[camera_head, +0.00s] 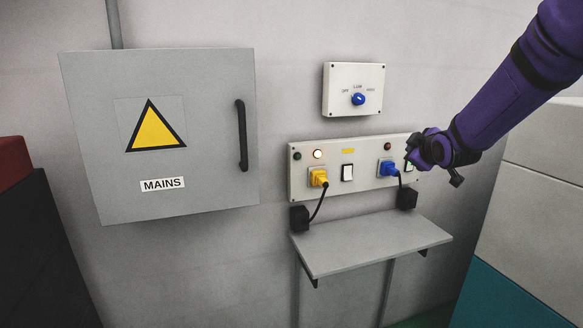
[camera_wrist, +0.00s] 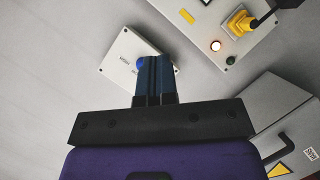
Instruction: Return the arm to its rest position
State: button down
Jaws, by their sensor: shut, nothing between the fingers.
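My gripper (camera_wrist: 156,65) is shut and empty, its dark fingers together in the wrist view. In the head view my purple arm comes in from the upper right, and its end hangs in front of the right end of the socket panel (camera_head: 334,180). The hand looks small and dark there, and its fingers are hard to make out. In the wrist view the fingers overlap the selector box (camera_wrist: 118,62) and partly cover its blue knob (camera_wrist: 141,63). I cannot tell the gap between them, but no contact shows.
A grey MAINS cabinet (camera_head: 210,90) with a black handle (camera_head: 241,135) is shut at left. The selector box (camera_head: 340,78) is above the panel. A yellow plug (camera_head: 319,177) and blue plug (camera_head: 388,168) are in the panel. A grey shelf (camera_head: 370,243) is below. Pale blocks (camera_head: 540,150) stand right.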

jog(key=s+a+r+m+g, duration=0.1)
jog(key=s+m+g, duration=0.3)
jog(key=s, duration=1.7)
jog(key=s+a+r+m+g, duration=0.1)
jog(key=s+m+g, duration=0.4)
jog(key=s, duration=1.5)
jog(key=shift+s+r+m, duration=0.2)
jog(key=shift+s+m, duration=0.15)
jog(key=shift+m, duration=0.45)
